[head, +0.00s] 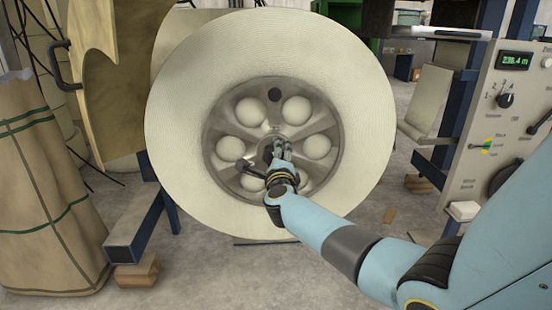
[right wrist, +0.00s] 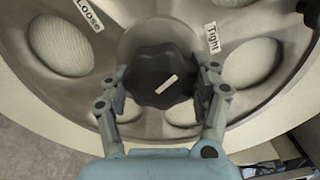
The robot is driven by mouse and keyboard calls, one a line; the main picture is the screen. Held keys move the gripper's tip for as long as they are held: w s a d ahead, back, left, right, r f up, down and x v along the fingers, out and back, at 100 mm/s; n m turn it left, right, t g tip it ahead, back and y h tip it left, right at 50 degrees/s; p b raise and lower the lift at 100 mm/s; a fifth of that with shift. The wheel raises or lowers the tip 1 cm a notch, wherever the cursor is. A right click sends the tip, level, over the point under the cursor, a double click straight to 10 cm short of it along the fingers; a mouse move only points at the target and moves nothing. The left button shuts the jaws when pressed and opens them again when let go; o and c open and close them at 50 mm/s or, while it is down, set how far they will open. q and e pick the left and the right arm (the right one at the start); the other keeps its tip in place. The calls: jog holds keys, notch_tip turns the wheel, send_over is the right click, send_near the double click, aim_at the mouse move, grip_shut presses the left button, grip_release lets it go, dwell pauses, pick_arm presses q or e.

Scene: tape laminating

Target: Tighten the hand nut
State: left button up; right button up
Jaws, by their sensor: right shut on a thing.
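The hand nut is a black lobed knob (right wrist: 150,68) at the centre of the grey metal hub (right wrist: 130,30) in the right wrist view. A white mark on its face slants up to the right. My right gripper (right wrist: 162,92) has one finger on each side of the knob and is shut on it. In the head view my right gripper (head: 280,150) reaches the middle of the hub (head: 230,115) and partly hides the knob. A "Loose" label (right wrist: 88,14) is at the upper left of the knob and a "Tight" label (right wrist: 212,38) at the upper right. My left gripper is out of view.
The hub sits in a large cream roll (head: 180,100). A control panel (head: 515,120) with a green display stands at the right. A wrapped roll (head: 45,190) stands at the left.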

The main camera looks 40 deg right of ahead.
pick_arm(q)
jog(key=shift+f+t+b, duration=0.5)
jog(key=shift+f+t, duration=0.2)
pick_arm(e)
jog(key=shift+f+m, duration=0.15)
jog(key=shift+m, duration=2.05)
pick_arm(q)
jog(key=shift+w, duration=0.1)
pick_arm(e)
jog(key=o, duration=1.2)
jog(key=shift+c, duration=0.2)
jog(key=shift+s+a, duration=0.15)
jog(key=shift+s, duration=0.1)
jog(key=v, duration=1.1)
jog(key=shift+s, duration=0.25)
